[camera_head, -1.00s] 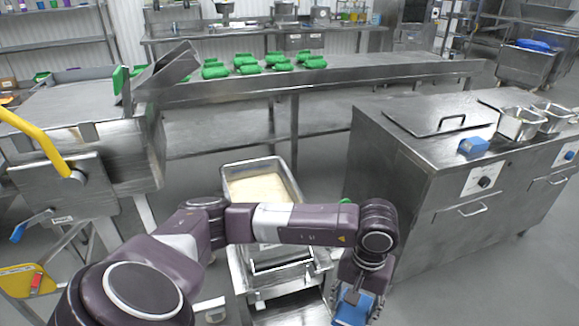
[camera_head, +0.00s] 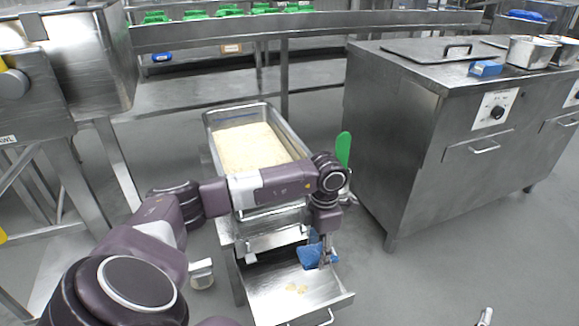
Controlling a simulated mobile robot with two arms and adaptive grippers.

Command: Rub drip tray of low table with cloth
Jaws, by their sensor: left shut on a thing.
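The low table (camera_head: 226,232) stands in the middle, with a metal drip tray (camera_head: 265,297) at its front. A few small yellowish spots lie on the tray's bare surface. My left gripper (camera_head: 322,258) points down over the tray's right back part and is shut on a blue cloth (camera_head: 309,256). The cloth hangs at the tray; I cannot tell whether it touches the surface. A small metallic tip (camera_head: 485,317) shows at the lower right edge; I cannot tell if it belongs to my right gripper.
A deep metal pan of rice (camera_head: 208,126) stands on the low table behind my left arm. A green-bladed utensil (camera_head: 343,149) stands upright beside it. A steel cabinet (camera_head: 400,150) with a blue block (camera_head: 485,68) on top is at right.

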